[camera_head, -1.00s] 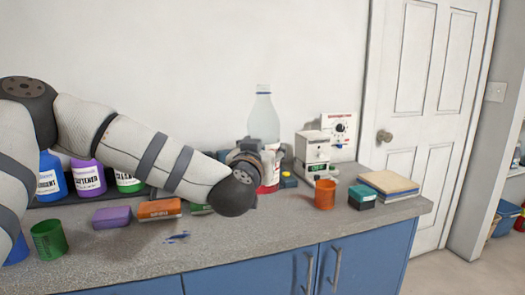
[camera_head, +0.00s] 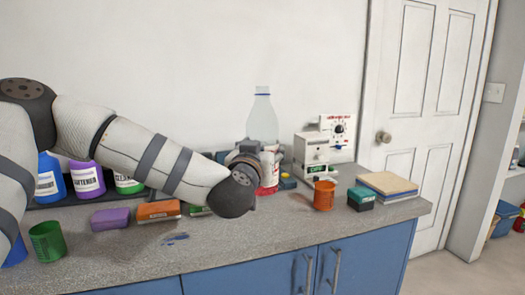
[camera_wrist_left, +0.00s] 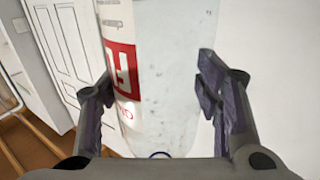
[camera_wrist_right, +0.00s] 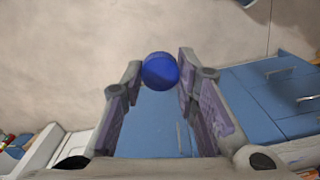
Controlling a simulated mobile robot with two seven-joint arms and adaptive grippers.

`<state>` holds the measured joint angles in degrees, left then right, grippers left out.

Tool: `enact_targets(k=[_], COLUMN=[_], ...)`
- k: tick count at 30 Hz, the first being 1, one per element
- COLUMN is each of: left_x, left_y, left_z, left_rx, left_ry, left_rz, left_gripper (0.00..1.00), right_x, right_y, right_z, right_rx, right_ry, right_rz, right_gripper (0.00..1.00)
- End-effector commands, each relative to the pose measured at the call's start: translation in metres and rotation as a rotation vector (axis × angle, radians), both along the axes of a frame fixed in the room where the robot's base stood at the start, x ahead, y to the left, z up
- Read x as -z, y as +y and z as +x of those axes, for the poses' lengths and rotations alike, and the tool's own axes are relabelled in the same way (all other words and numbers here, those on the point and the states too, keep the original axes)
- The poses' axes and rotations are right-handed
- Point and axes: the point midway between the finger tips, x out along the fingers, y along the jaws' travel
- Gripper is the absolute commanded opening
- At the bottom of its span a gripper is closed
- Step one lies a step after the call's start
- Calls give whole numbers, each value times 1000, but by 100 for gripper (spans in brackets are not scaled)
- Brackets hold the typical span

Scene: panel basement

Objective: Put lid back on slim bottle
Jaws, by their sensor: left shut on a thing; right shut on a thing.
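The slim bottle is clear, with a thin blue ring near its top (camera_head: 262,110), and stands upright at the back of the counter. Its red and white label shows low down. My left gripper (camera_head: 263,150) is shut on the bottle's side. In the left wrist view the bottle (camera_wrist_left: 165,75) fills the space between the fingers (camera_wrist_left: 160,95), and a small blue ring shows at the lower edge. In the right wrist view my right gripper (camera_wrist_right: 160,80) is shut on a round blue lid (camera_wrist_right: 161,70) at its fingertips. The right gripper is outside the head view.
A white device with a dial (camera_head: 337,130) stands right of the bottle. An orange cup (camera_head: 324,194), a dark green box (camera_head: 361,198) and stacked boards (camera_head: 388,184) stand nearer. Detergent bottles (camera_head: 88,181), a sponge (camera_head: 110,218) and a green cup (camera_head: 48,241) stand at left.

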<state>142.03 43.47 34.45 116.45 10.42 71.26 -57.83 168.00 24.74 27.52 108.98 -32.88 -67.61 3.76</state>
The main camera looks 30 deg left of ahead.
Motion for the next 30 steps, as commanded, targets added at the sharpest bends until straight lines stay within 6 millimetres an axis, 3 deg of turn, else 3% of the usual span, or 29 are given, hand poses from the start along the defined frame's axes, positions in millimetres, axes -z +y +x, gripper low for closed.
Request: enact_targets(k=[8,11,17,24,30], left_x=[1,9,44,85,97], left_y=[-1,-8,-44,-100,-124], left_z=[-1,-4,-26,-77,-109], left_rx=[2,16,89,218,284], left_ry=[0,1,6,6,1], left_rz=[0,0,-1,-3,-1], left_gripper=[8,8,8,8,8], right_x=[1,10,54,123,156], right_y=[0,2,9,15,17], right_z=[0,1,3,-4,-13], right_rx=[4,29,164,394,523], right_ry=[1,2,3,3,0], right_rz=[-1,-3,-12,-12,-4], right_gripper=[20,20,20,20,20])
